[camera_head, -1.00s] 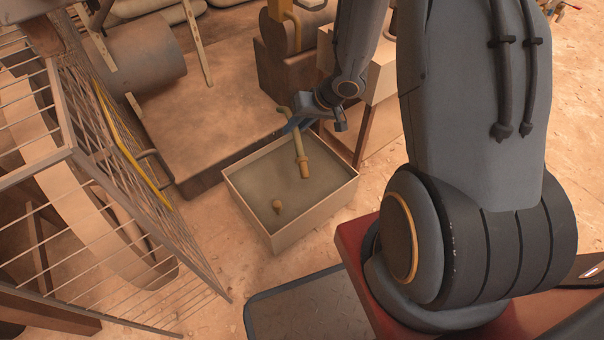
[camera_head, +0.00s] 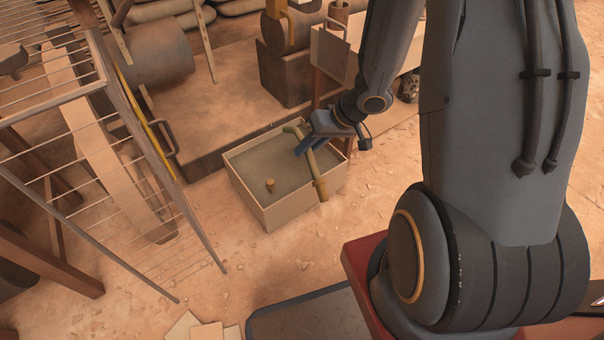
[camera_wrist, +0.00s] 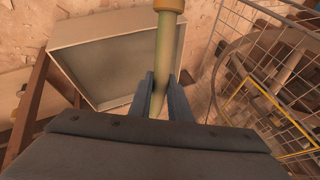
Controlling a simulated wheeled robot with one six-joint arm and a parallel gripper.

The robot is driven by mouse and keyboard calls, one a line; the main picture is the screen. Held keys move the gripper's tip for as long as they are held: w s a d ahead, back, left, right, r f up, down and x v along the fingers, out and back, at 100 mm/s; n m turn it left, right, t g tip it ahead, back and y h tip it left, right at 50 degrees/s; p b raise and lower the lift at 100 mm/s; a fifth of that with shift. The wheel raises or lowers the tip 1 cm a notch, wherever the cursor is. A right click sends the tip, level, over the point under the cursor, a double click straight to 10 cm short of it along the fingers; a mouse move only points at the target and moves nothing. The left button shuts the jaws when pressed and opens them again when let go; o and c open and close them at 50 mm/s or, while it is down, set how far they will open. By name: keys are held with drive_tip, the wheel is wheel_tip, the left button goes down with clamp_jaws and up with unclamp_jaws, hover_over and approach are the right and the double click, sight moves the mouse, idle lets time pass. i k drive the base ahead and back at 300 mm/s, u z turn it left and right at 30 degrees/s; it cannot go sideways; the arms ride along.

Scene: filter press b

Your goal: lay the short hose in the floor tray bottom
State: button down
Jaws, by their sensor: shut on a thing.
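The short hose (camera_head: 310,165) is olive green and bent at its upper end, with a brass-coloured fitting at its lower end. My gripper (camera_head: 302,147) is shut on it near the bend. The wrist view shows the hose (camera_wrist: 163,45) between the two blue-grey fingers (camera_wrist: 160,90). The floor tray (camera_head: 258,208) is a pale, open rectangular box on the ground. In the head view, the hose crosses the tray's right side and its fitting shows in front of the outer wall.
A small brass-coloured piece (camera_head: 270,185) is in the tray. A wire-mesh guard (camera_head: 150,150) stands to the left. A brown machine base (camera_head: 225,110) lies behind the tray. The sandy floor before the tray has room, with pale flat pieces (camera_head: 205,330) lying on it.

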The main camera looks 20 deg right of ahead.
sight(298, 167)
drive_tip(key=z, duration=1.55)
drive_tip(key=k, duration=1.1)
drive_tip(key=u, duration=1.4)
drive_tip(key=i, duration=1)
